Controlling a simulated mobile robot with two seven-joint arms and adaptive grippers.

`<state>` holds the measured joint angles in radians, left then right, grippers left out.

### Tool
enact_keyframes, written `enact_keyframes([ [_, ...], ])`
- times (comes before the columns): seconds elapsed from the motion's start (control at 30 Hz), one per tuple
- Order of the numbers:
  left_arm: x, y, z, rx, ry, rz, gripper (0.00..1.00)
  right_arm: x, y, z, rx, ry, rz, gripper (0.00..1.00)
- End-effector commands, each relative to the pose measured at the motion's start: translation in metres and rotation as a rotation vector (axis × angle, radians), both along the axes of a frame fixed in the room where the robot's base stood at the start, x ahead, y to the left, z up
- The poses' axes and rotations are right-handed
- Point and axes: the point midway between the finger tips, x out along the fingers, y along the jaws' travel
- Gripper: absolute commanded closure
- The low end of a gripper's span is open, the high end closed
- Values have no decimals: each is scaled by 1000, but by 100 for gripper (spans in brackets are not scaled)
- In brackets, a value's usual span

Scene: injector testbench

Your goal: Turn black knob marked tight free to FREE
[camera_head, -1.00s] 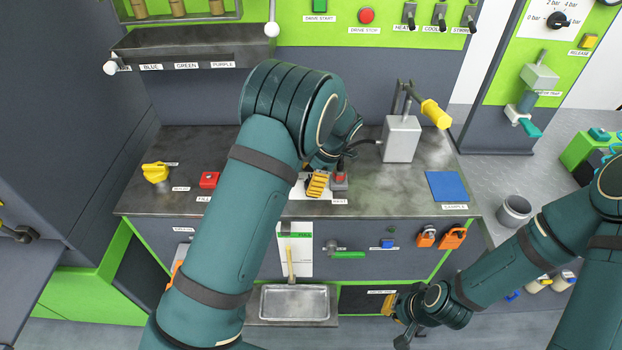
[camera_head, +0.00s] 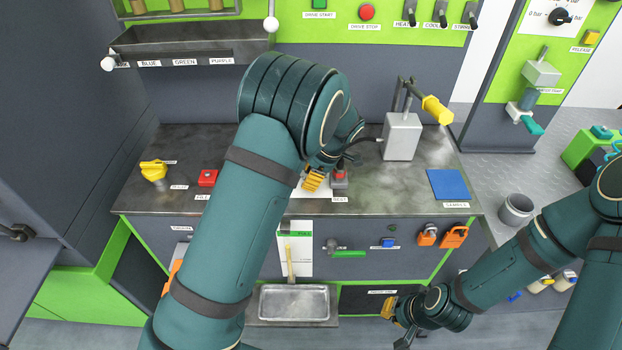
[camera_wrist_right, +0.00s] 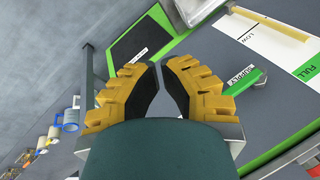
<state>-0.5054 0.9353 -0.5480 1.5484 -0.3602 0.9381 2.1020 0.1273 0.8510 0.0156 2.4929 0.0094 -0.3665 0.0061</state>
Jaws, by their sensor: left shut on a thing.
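The black knob cannot be made out in the head view. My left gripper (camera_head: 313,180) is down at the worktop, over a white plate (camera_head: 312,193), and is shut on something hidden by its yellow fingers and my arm. Its held thing may be the knob, but I cannot see it or any TIGHT/FREE marking. My right gripper (camera_head: 390,308) hangs low in front of the bench, at the right of the metal tray. In the right wrist view its fingers (camera_wrist_right: 160,68) come together at the tips with nothing between them.
A small grey box with a red top (camera_head: 339,178) stands close right of my left gripper. A grey pump block (camera_head: 402,136) with a yellow handle is behind right. A yellow knob (camera_head: 153,170) and red button (camera_head: 208,178) are left; a blue pad (camera_head: 447,184) lies right.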

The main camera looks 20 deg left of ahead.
Motion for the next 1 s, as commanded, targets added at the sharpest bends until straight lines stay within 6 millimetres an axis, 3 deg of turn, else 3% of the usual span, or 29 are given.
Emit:
enact_keyframes([
  [0.5, -1, 1, -3, 1, 3, -454, 97, -9, 2, -30, 5, 20, 16, 100],
  [1.0, -1, 1, -2, 1, 5, -663, 97, -13, 2, -41, 7, 29, 23, 100],
])
